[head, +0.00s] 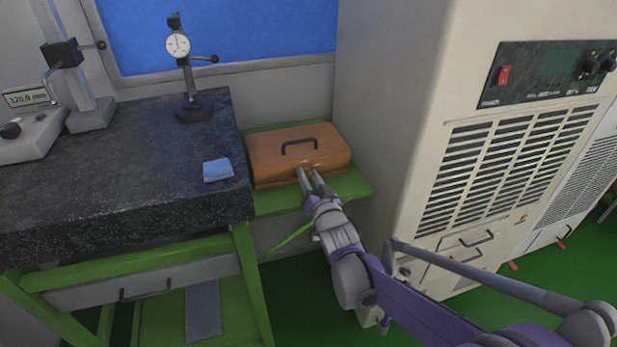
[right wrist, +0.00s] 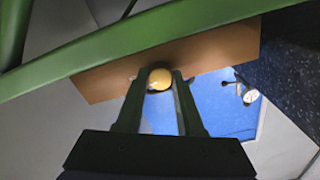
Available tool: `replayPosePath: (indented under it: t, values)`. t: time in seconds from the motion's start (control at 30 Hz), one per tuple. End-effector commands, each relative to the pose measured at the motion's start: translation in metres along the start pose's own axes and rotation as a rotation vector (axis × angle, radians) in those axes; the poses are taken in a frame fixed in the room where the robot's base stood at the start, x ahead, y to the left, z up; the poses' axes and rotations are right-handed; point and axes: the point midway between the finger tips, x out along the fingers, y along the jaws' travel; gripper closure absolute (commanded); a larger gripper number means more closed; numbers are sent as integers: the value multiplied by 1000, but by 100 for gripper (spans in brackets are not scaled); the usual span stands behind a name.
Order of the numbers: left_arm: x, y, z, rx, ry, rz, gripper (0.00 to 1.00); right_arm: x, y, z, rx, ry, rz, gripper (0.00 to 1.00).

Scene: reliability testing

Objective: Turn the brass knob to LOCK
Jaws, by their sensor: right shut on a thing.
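A wooden box (head: 285,150) with a dark handle on its lid sits on a green shelf beside the granite table. The brass knob (right wrist: 159,79) shows in the right wrist view as a round yellow piece on the box's front, between the two fingers. In the head view the knob is mostly hidden by the fingertips. My right gripper (head: 309,178) reaches the front of the box and is shut on the knob; its fingers also show in the right wrist view (right wrist: 160,85). No LOCK marking is readable. My left gripper is not in view.
A dark granite table (head: 110,180) at left holds a dial gauge stand (head: 190,80), a blue cloth (head: 217,170) and a height gauge (head: 85,100). A tall beige cabinet (head: 390,90) stands close on the right. The green shelf (head: 355,186) edge lies under the box.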

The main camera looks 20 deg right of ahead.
Motion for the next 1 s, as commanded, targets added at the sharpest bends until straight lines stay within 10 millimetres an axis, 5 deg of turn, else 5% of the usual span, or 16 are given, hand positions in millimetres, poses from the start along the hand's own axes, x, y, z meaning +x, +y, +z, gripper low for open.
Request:
replayPosePath:
  t: [0.4, 0.93, 0.97, 1.0]
  values:
    - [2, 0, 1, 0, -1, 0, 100, 0, 0, 0, 177, -1, 2, 100]
    - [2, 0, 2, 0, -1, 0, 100, 0, 0, 0, 199, 0, 2, 100]
    - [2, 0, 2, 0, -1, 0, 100, 0, 0, 0, 198, 0, 2, 60]
    - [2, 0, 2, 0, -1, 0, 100, 0, 0, 0, 198, 0, 2, 53]
